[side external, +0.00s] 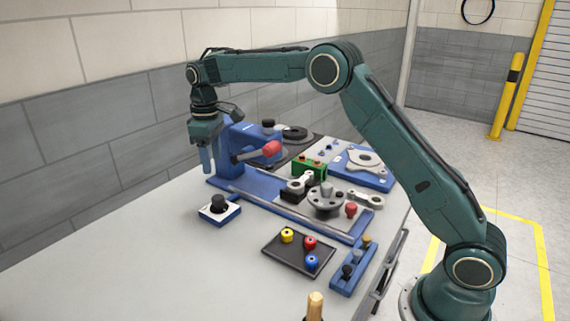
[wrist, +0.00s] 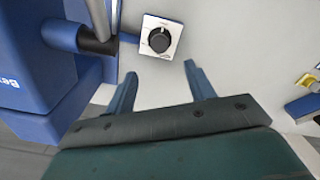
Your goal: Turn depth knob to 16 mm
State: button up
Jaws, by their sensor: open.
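The depth knob (side external: 218,202) is a black round knob on a small blue block with a white dial face, at the front left of the bench. It also shows in the wrist view (wrist: 159,39), on its white square plate (wrist: 167,52), where its scale marks are too small to read. My gripper (side external: 207,168) hangs above the bench, up and a little left of the knob in the side view. In the wrist view its two blue fingers (wrist: 160,72) are spread apart with nothing between them. The knob lies beyond the fingertips, not touched.
A blue press-like fixture (side external: 246,140) with a red-ended lever (side external: 270,148) stands close beside my gripper. A dark tray (side external: 287,261) holds yellow, red and blue round parts. The bench left of the knob is clear.

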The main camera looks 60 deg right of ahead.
aim_at(217, 197)
notch_tip(217, 197, down, 11)
jog(key=shift+f, duration=0.15)
dwell(0.4)
jog(key=c, duration=1)
jog(key=shift+n, duration=1.5)
